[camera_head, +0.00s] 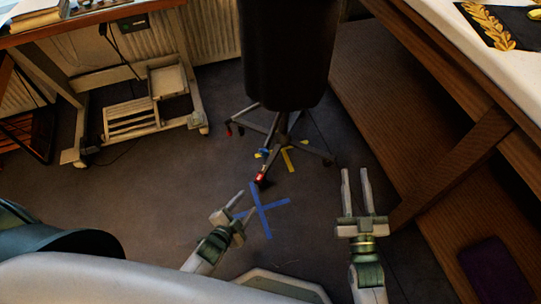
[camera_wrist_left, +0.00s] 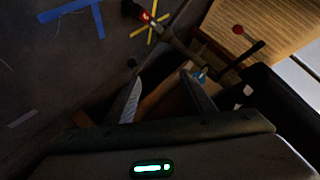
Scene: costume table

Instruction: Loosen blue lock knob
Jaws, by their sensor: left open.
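The blue lock knob (camera_head: 264,152) is a small blue part low on the wheeled stand (camera_head: 281,130) under a dark dress form (camera_head: 288,50). In the left wrist view a small blue part (camera_wrist_left: 200,77), apparently the knob, shows just beyond the tip of the right-hand finger. My left gripper (camera_head: 241,208) is open and empty, low in front of the stand and apart from the knob. In the left wrist view its fingers (camera_wrist_left: 160,92) are spread. My right gripper (camera_head: 355,173) is open and empty, to the right of the stand.
A blue tape cross (camera_head: 263,209) and yellow tape (camera_head: 287,160) mark the dark floor. The stand's legs spread out, one with a red-lit end (camera_head: 260,178). A wooden table (camera_head: 440,110) borders the right side. A wheeled metal frame (camera_head: 150,110) stands at the left.

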